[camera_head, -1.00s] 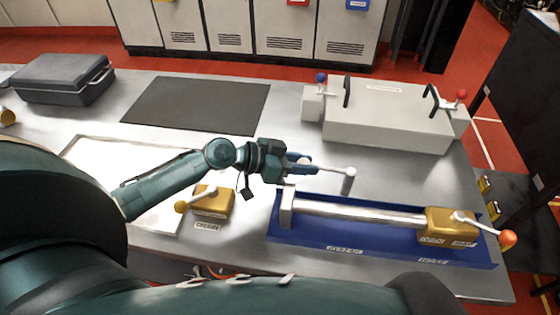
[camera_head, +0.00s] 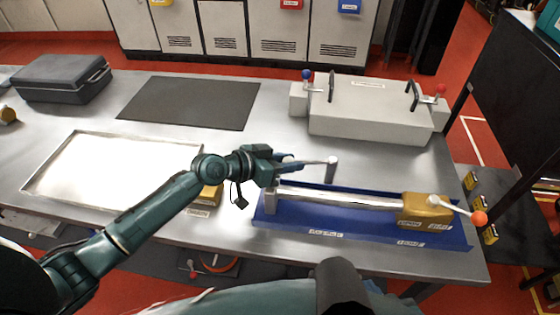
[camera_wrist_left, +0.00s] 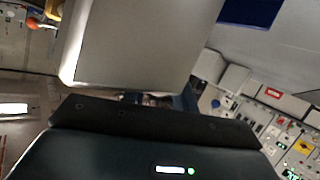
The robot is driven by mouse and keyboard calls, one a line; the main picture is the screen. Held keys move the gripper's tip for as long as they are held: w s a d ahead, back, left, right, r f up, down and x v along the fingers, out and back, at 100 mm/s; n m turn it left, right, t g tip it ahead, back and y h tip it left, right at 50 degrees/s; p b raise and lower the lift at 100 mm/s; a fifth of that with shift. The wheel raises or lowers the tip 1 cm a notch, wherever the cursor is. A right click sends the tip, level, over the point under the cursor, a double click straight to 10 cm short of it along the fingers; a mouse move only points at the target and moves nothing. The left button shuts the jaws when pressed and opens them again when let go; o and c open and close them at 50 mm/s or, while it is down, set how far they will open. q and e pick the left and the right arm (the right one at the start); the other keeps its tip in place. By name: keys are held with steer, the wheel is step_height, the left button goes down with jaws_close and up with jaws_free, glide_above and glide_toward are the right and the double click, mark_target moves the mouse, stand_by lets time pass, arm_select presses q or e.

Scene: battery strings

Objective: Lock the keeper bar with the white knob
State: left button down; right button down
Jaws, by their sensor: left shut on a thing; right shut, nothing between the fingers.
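A metal lever (camera_head: 312,162) runs left from the top of a short upright post (camera_head: 331,172) at the back edge of the blue tray (camera_head: 290,228). My left gripper (camera_head: 287,166) is shut on the lever's left end, where a small pale patch of the white knob shows; the fingers hide most of it. A long silver bar (camera_head: 340,198) lies along the tray, between a grey end block and a gold block (camera_head: 425,208) with an orange-knobbed lever (camera_head: 480,218). The left wrist view is mostly filled by a large pale block (camera_wrist_left: 140,45). My right gripper is out of view.
A grey case (camera_head: 365,110) with blue-knobbed and red-knobbed levers stands behind the tray. A gold block (camera_head: 210,197) is partly hidden by my left arm. A white-floored tray (camera_head: 110,170), a dark mat (camera_head: 190,103) and a dark case (camera_head: 62,80) lie leftward.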

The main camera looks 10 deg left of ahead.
stand_by(0.4)
arm_select(q)
steer(key=c, duration=1.1)
jaws_free()
steer(key=shift+b+v, duration=1.1)
steer(key=shift+v, duration=5.55)
steer(key=shift+d+r, duration=0.1)
steer(key=shift+c, duration=0.2)
